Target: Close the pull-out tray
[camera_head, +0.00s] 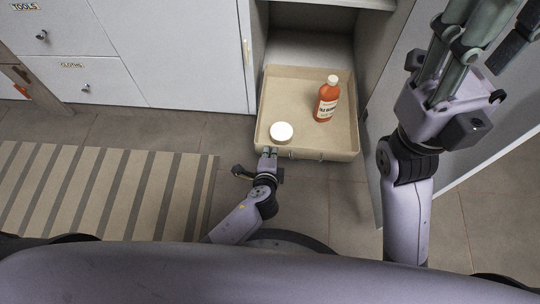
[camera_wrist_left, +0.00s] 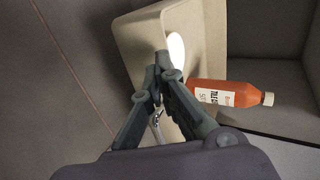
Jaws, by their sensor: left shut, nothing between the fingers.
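The beige pull-out tray (camera_head: 305,90) is out of the cabinet in the head view, its front wall facing me. An orange bottle with a white cap (camera_head: 327,100) stands in it, and a white round item (camera_head: 281,132) sits near its front left. My left gripper (camera_head: 268,151) is shut and empty at the left part of the tray's front; contact is unclear. The left wrist view shows its fingers (camera_wrist_left: 163,72) in front of the tray wall (camera_wrist_left: 140,40), with the bottle (camera_wrist_left: 228,94) beyond. My right gripper (camera_head: 480,40) is raised at upper right, its fingertips partly cut off.
The cabinet opening (camera_head: 310,48) lies behind the tray. A closed white door (camera_head: 185,50) is to its left, and an open door panel (camera_head: 440,150) to its right, behind my right arm. A striped rug (camera_head: 105,190) lies at left; tiled floor is bare before the tray.

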